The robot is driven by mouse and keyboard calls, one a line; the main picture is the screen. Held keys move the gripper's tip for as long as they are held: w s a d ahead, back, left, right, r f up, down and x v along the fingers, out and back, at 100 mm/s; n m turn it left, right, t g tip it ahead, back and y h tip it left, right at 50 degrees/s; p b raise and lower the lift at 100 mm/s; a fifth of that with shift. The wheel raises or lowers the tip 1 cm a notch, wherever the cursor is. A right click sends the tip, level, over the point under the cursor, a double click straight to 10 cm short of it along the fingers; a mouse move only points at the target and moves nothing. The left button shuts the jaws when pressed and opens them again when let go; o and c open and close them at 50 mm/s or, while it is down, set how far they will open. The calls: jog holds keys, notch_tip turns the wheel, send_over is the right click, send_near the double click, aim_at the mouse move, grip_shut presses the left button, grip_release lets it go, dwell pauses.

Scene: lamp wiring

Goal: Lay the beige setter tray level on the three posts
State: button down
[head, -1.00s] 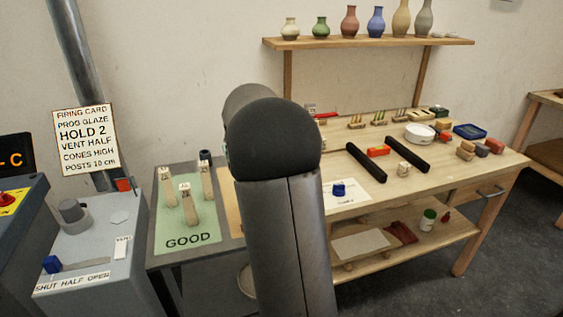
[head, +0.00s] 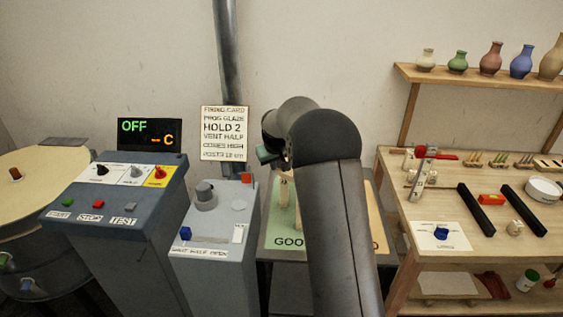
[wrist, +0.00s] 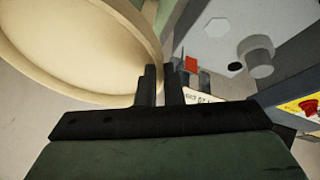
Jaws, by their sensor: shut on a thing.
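The beige setter tray (wrist: 75,50) shows large in the wrist view at upper left, as a round shallow dish with a raised rim. My gripper (wrist: 158,85) is shut on its rim edge. In the head view my arm hides the tray and most of my gripper. Pale posts (head: 285,190) stand on the green mat (head: 274,228) marked GOOD, beside and partly behind my arm. I cannot see all three posts now, nor how the tray lies relative to their tops.
The vent box (head: 212,228) and the control cabinet (head: 118,210), its display reading OFF, stand left of the mat. A round kiln (head: 45,170) is at far left. The wooden workbench (head: 455,261) holds black bars and small items at right. A firing card (head: 225,133) hangs behind.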

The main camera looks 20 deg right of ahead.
notch_tip(320, 180, down, 6)
jog(key=b, duration=0.3)
jog(key=shift+f, duration=0.15)
jog(key=shift+f, duration=0.35)
dwell(0.4)
jog(key=c, duration=1.5)
grip_release()
jog(key=shift+s, duration=0.1)
